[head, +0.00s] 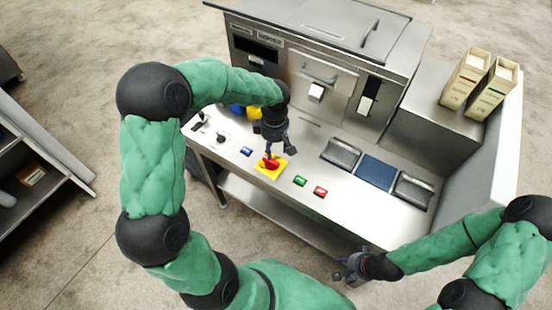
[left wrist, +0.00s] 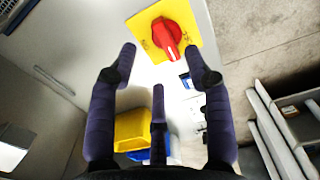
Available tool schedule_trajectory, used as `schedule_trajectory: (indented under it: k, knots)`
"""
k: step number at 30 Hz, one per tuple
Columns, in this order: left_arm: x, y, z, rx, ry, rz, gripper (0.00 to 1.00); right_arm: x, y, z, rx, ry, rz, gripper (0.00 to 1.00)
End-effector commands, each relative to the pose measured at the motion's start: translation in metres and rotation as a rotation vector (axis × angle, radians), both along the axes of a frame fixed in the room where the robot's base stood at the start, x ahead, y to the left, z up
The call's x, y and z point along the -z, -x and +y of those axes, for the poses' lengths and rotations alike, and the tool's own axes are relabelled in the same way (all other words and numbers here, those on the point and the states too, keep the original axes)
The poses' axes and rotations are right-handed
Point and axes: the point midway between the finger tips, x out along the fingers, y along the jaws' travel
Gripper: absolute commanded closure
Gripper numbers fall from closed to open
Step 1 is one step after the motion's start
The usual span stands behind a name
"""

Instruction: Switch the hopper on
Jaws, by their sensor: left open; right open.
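A red rotary knob (head: 271,162) sits on a yellow plate (head: 262,170) on the sloping panel of the steel machine. In the left wrist view the red knob (left wrist: 168,37) and its yellow plate (left wrist: 146,20) lie just beyond my fingertips. No label naming the hopper is readable. My left gripper (head: 277,151) points down just above the knob. The left wrist view shows its fingers (left wrist: 162,55) spread and empty, apart from the knob. My right gripper (head: 345,268) is open and empty off the machine's front edge.
The panel also has a blue button (head: 247,151), a green button (head: 300,181), a red button (head: 320,191) and a black knob (head: 221,137). Yellow (head: 254,112) and blue (head: 236,107) bins stand behind. Two binders (head: 465,79) stand at the right. A shelf (head: 40,165) is at the left.

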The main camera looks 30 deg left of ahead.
Motion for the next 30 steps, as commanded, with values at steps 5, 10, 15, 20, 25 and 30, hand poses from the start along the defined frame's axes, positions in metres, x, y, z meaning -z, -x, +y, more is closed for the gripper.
schedule_trajectory:
  k: [5, 10, 15, 20, 25, 30]
  knots:
    - [0.037, 0.001, 0.0, 0.001, 0.001, 0.003, 0.5, 0.013, 0.0, 0.0, 0.0, 0.0, -0.001, 0.54]
    - [0.061, 0.0, 0.0, 0.001, 0.001, 0.002, 0.5, 0.02, -0.001, 0.0, 0.0, 0.0, -0.001, 0.54]
    - [0.073, 0.0, 0.0, 0.001, 0.001, 0.0, 0.5, 0.023, -0.001, 0.0, 0.0, 0.0, -0.001, 0.54]
    - [0.075, 0.0, 0.0, 0.001, 0.001, -0.001, 0.5, 0.023, -0.001, 0.0, 0.0, 0.0, -0.001, 0.54]
    - [0.075, 0.0, 0.0, 0.001, 0.001, -0.001, 0.5, 0.023, -0.001, 0.0, 0.0, 0.0, -0.001, 0.54]
    - [0.075, 0.0, 0.0, 0.001, 0.001, 0.0, 0.92, 0.023, -0.001, 0.0, 0.0, 0.0, -0.001, 0.54]
